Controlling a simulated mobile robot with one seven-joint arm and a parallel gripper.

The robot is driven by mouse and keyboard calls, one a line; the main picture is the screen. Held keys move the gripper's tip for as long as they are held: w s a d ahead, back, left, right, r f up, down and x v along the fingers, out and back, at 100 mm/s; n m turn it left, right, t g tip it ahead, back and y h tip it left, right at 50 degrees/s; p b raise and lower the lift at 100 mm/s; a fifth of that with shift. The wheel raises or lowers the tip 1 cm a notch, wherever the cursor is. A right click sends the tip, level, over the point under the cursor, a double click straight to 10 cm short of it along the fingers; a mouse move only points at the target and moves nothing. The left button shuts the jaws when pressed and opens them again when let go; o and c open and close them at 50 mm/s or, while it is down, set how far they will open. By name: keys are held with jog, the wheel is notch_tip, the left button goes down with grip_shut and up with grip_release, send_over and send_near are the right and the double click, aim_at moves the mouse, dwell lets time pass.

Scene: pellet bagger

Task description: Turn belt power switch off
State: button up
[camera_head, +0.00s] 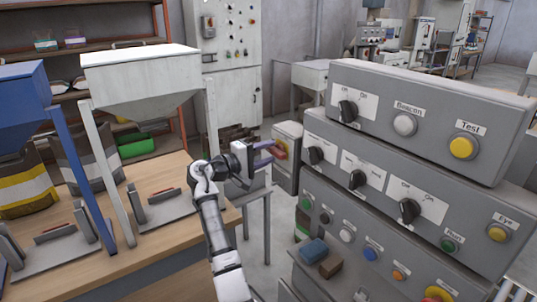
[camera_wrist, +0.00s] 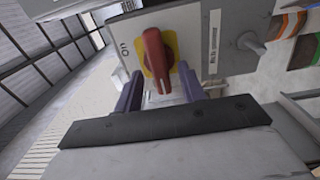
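The belt power switch appears to be the red rotary knob (camera_wrist: 155,52) on a yellow plate in the wrist view. It sits on the face of a grey box (camera_head: 287,170), where a red patch of it shows in the head view (camera_head: 281,151). My gripper (camera_head: 266,153) is open in front of the box. In the wrist view its two purple fingers (camera_wrist: 160,80) stand either side of the knob's lower end, with gaps visible.
A large grey control panel (camera_head: 400,130) with black knobs and coloured buttons stands close on the right. A wooden table (camera_head: 150,262) with a white hopper (camera_head: 140,75) and a blue hopper (camera_head: 22,95) is at left. A blue block (camera_head: 313,250) and a brown block (camera_head: 331,265) lie low in front of the panel.

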jog(key=b+v, duration=0.4)
jog(key=v, duration=0.9)
